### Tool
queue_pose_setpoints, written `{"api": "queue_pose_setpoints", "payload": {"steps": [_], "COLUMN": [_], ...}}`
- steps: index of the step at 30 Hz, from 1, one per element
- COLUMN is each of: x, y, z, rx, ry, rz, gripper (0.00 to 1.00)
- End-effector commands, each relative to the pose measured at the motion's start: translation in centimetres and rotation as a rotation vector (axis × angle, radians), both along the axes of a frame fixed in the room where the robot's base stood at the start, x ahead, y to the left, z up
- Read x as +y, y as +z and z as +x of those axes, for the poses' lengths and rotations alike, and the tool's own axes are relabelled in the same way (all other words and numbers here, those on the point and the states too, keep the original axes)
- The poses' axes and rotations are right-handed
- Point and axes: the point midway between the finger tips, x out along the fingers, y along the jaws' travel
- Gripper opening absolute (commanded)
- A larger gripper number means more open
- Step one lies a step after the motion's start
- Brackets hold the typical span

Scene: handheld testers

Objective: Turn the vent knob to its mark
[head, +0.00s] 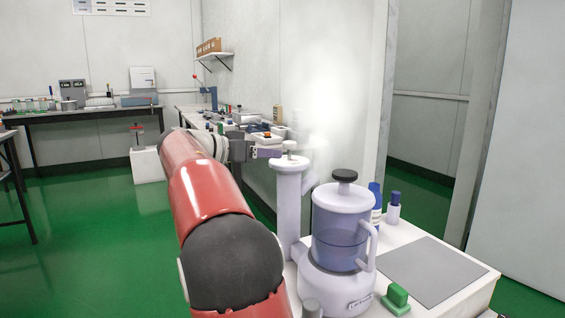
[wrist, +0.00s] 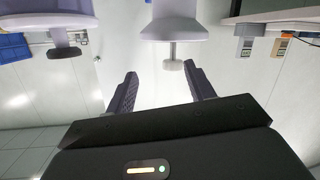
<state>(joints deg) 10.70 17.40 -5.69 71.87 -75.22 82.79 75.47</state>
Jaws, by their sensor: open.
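A white apparatus with a bluish clear jar (head: 338,240) stands on the right bench. Beside the jar rises a white column (head: 289,205) with a small pale knob (head: 290,146) on a thin stem at its top. In the wrist view this knob (wrist: 173,75) shows between the fingertips in the picture, apparently apart from both. A black knob (head: 344,175) tops the jar lid and also shows in the wrist view (wrist: 63,53). My gripper (wrist: 161,72) is open and empty, close to the column top. Neither view shows a mark clearly, and no label names the vent knob.
White haze (head: 325,90) hangs above the apparatus. Blue-capped bottles (head: 393,208), a green block (head: 397,296) and a grey mat (head: 432,271) occupy the bench (head: 470,290) to its right. Small items crowd the bench behind my gripper. The green floor at left is mostly clear.

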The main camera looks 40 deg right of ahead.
Motion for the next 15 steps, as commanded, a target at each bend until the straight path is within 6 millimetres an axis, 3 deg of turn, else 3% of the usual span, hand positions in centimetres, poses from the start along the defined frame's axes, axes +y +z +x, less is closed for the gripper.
{"api": "queue_pose_setpoints", "payload": {"steps": [1, 6, 11, 15], "x": [-1.0, -2.4, -3.7, -5.8], "y": [-0.5, 0.5, 0.9, 0.9], "z": [0.8, 1.9, 1.7, 1.1], "rx": [-0.037, -0.136, -0.159, -0.159], "ry": [-0.046, -0.133, -0.152, -0.152], "rz": [-0.068, -0.230, -0.267, -0.266], "gripper": [0.54, 0.54, 0.54, 0.54]}}
